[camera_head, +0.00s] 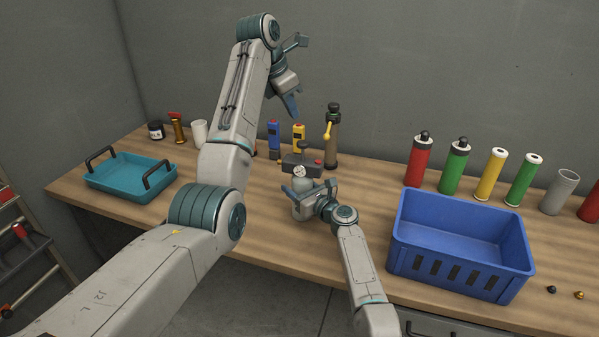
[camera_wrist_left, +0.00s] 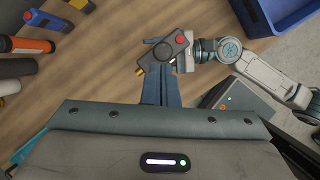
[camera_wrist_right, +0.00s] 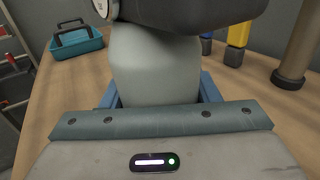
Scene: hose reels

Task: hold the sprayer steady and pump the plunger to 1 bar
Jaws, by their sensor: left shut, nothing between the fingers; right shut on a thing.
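The sprayer has a pale grey bottle (camera_wrist_right: 155,65) and a dark head (camera_head: 301,163) with a red button and a white dial gauge (camera_head: 299,171). It stands upright on the bench in the head view. My right gripper (camera_head: 303,188) is shut around the bottle, below the head. A dark round knob, likely the plunger top (camera_wrist_left: 164,51), shows on the head from above in the left wrist view. My left gripper (camera_head: 292,108) is shut and empty, fingers pointing down, apart from and above the sprayer. The gauge reading is too small to tell.
A blue crate (camera_head: 459,271) stands at right and a teal tray (camera_head: 128,185) at left. Behind the sprayer are a blue device (camera_head: 274,139), a yellow one (camera_head: 298,138) and a tall dark-topped cylinder (camera_head: 333,138). Several coloured cylinders line the back right.

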